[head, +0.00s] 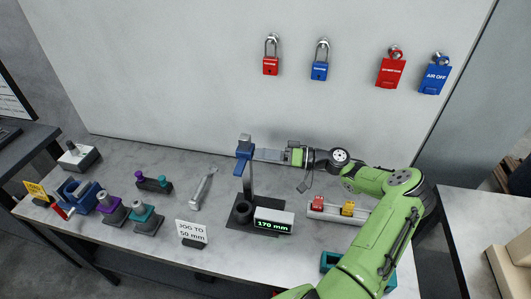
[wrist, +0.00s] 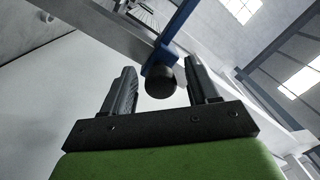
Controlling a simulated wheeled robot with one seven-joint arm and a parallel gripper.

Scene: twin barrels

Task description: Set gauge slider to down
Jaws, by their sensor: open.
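The gauge has an upright grey post (head: 249,180) on a dark base, with a blue slider (head: 244,153) high on the post. Its display (head: 273,221) reads 170 mm. My gripper (head: 259,154) reaches in from the right at the slider's height. In the wrist view my gripper (wrist: 162,82) is open, with one finger on each side of a round black knob (wrist: 161,82). The knob joins the blue slider (wrist: 160,55). Whether either finger touches the knob cannot be told. A sign (head: 191,232) in front reads "JOG TO 50 mm".
A dark ring-shaped piece (head: 243,210) sits on the gauge base below the slider. A grey holder with red and yellow blocks (head: 334,209) stands right, near my arm. A wrench (head: 203,188) and several fixtures lie left. Padlocks and tags hang on the wall behind.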

